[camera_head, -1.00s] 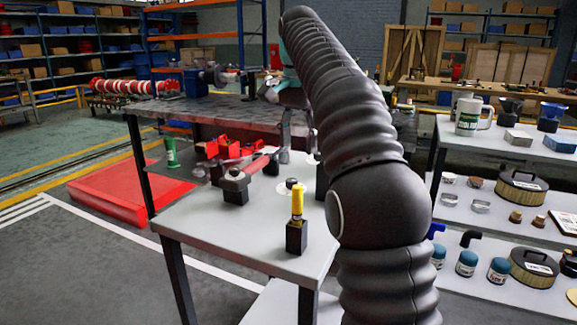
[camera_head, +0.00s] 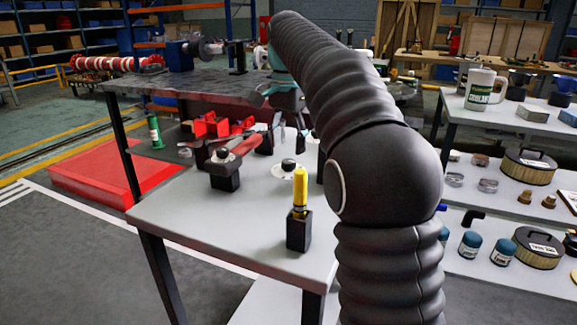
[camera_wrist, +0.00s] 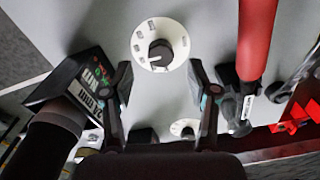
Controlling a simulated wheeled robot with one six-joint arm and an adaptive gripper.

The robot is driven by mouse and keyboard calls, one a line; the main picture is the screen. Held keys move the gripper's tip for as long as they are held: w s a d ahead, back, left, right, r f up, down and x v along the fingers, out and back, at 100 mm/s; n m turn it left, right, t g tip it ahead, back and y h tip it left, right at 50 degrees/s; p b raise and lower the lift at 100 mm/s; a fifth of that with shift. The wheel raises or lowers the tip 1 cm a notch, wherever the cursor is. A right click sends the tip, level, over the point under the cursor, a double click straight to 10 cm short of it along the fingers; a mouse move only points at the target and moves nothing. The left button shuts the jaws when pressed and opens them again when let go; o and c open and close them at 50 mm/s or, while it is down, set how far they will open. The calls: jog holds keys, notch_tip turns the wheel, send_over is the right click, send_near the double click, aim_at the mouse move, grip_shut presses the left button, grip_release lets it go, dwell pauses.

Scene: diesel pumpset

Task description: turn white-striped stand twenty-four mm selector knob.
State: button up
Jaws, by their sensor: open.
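A black selector knob sits on a round white dial plate with printed marks. In the wrist view the knob (camera_wrist: 160,53) is at upper centre, just beyond and between the fingertips, with clear space around it. In the head view the knob (camera_head: 289,164) stands on the light grey bench top. A second white dial with a dark knob (camera_wrist: 185,128) shows lower down in the wrist view, between the fingers. I cannot make out a white stripe. My gripper (camera_wrist: 159,76) is open and empty; its fingers show partly in the head view (camera_head: 289,130) above the bench.
A yellow-handled tool (camera_head: 300,188) stands in a black block (camera_head: 299,231) near the bench's front. A red-handled tool (camera_head: 241,147) rests on another black block (camera_head: 224,178) left of the knob. A labelled dark object (camera_wrist: 85,87) is close to the left finger.

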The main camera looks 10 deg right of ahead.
aim_at(288, 161)
jog(key=shift+f+b, duration=0.5)
jog(key=shift+f, duration=1.9)
